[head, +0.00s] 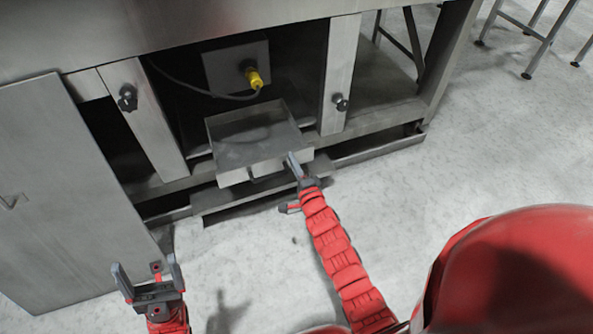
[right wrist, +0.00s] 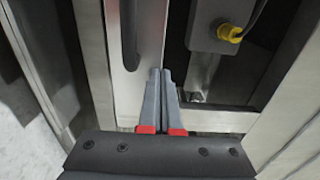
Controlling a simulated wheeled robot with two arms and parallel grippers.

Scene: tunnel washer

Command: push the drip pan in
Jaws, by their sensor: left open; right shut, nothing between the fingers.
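The drip pan (head: 232,178) is a shallow, open metal tray. In the head view it sticks out of the opening under the washer, its front wall towards me and its inside empty. My right gripper (head: 292,160) is shut and empty, its fingertips at the right part of the pan's front wall. I cannot tell whether they touch it. My left gripper (head: 147,275) is open and empty above the floor, well in front of the washer at the lower left.
A grey box with a yellow connector (head: 254,78) and a cable is behind the pan; the connector also shows in the right wrist view (right wrist: 230,32). Posts with black knobs (head: 128,97) flank the opening. A large metal panel (head: 65,200) stands at left.

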